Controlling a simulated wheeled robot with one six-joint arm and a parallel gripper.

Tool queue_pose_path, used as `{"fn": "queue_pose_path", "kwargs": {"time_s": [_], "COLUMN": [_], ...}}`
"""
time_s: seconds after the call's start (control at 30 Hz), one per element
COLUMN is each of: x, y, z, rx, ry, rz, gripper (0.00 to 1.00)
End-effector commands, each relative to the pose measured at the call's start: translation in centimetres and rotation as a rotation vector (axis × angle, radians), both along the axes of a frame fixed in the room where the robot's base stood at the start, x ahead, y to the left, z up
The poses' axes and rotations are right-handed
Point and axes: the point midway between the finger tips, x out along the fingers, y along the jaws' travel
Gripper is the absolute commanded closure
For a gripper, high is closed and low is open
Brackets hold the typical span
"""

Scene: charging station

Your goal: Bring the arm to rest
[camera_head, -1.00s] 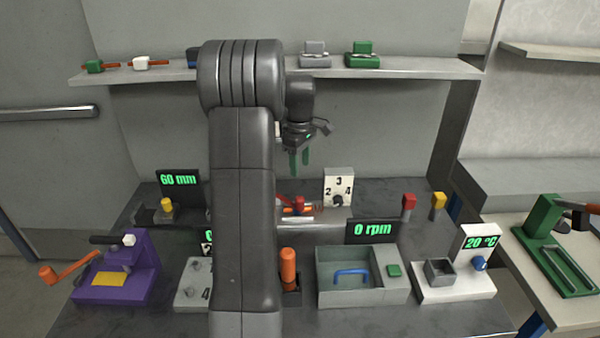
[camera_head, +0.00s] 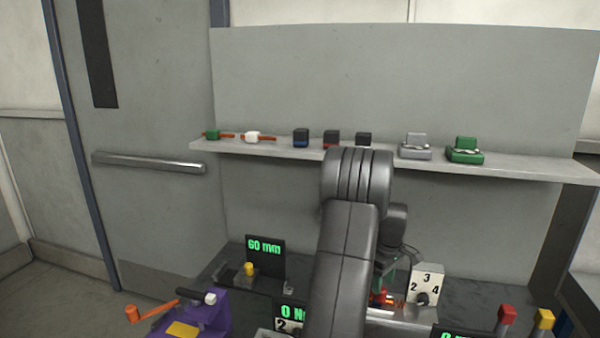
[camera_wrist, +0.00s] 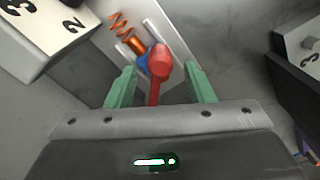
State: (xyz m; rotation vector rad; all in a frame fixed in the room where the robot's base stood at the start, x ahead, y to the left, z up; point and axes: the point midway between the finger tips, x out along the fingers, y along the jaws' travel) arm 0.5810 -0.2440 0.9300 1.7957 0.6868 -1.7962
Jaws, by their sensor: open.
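My gripper (camera_wrist: 161,92) shows in the wrist view with its two green fingers apart. A red-headed part (camera_wrist: 160,62) with a blue piece and an orange spring (camera_wrist: 127,33) lies beyond and between the fingers, on a light metal plate. I cannot tell whether the fingers touch it. In the head view my arm (camera_head: 345,250) stands bent over the bench, and its dark links hide most of the gripper. An orange-red part (camera_head: 383,298) shows just below the gripper there.
A shelf (camera_head: 300,152) with several small devices runs behind the arm. A white dial block (camera_head: 427,285) stands right of the gripper; a numbered block (camera_wrist: 45,35) is at the wrist view's upper left. A purple crank device (camera_head: 205,318) and a 60 mm display (camera_head: 265,258) stand left.

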Motion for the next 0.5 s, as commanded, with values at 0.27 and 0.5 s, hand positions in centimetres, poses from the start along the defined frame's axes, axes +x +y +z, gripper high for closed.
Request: {"fn": "queue_pose_path", "kwargs": {"time_s": [0.27, 0.5], "x": [-0.1, -0.1], "y": [0.0, 0.2], "z": [-3.6, -3.7], "rx": [0.001, 0.0], "ry": [0.002, 0.0], "rz": [0.0, -0.022], "gripper": [0.52, 0.52]}}
